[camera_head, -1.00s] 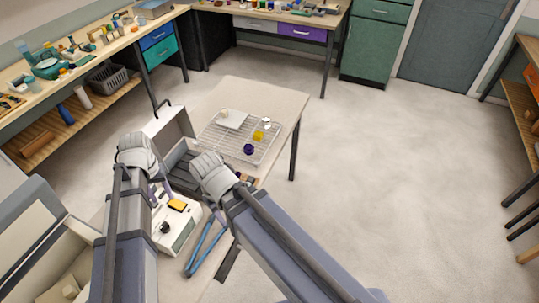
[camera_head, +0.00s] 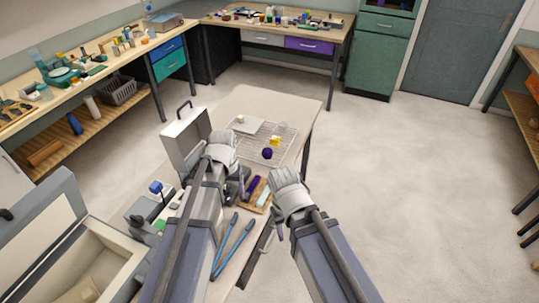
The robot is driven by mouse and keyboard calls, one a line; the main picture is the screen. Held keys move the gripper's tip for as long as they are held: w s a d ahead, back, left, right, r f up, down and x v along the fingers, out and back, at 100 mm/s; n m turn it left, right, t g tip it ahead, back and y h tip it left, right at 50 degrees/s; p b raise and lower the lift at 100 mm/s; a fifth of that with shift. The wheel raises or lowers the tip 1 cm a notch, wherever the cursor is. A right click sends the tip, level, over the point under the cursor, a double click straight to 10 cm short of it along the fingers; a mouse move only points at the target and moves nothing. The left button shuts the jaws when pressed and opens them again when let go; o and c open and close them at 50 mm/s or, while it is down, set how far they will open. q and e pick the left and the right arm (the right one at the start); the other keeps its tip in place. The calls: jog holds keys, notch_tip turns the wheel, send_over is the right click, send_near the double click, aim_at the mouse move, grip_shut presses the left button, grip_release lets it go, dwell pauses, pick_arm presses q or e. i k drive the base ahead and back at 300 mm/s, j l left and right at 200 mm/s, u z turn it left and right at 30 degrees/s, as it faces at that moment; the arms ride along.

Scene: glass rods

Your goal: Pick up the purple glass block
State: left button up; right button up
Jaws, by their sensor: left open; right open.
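A long purple piece (camera_head: 252,187) lies on a small wooden board (camera_head: 248,205), beside a pale cyan piece (camera_head: 264,195). A rounder dark purple piece (camera_head: 267,153) sits on the wire rack (camera_head: 287,145) near a yellow piece (camera_head: 275,140). I cannot tell which purple piece is the glass block. My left gripper (camera_head: 240,190) is open, just left of the board and close to the long purple piece. Its fingers are partly hidden by my own arm. My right gripper (camera_head: 279,233) is open and empty, right of the board by the table's right edge.
Blue-handled tongs (camera_head: 232,247) lie on the table (camera_head: 277,102) between my arms. Floor to the right is clear.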

aim_at(267, 153)
jog(key=i+l+u, duration=0.1)
jog(key=l, duration=0.2)
jog(key=i+l, duration=0.25)
jog(key=i+l+u, duration=0.15)
jog(key=l, duration=0.25)
jog(key=i+l+u, duration=0.1)
jog(key=l, duration=0.2)
jog(key=i+l, duration=0.15)
jog(key=l, duration=0.2)
jog(key=i+l+u, duration=0.15)
jog(key=l, duration=0.2)
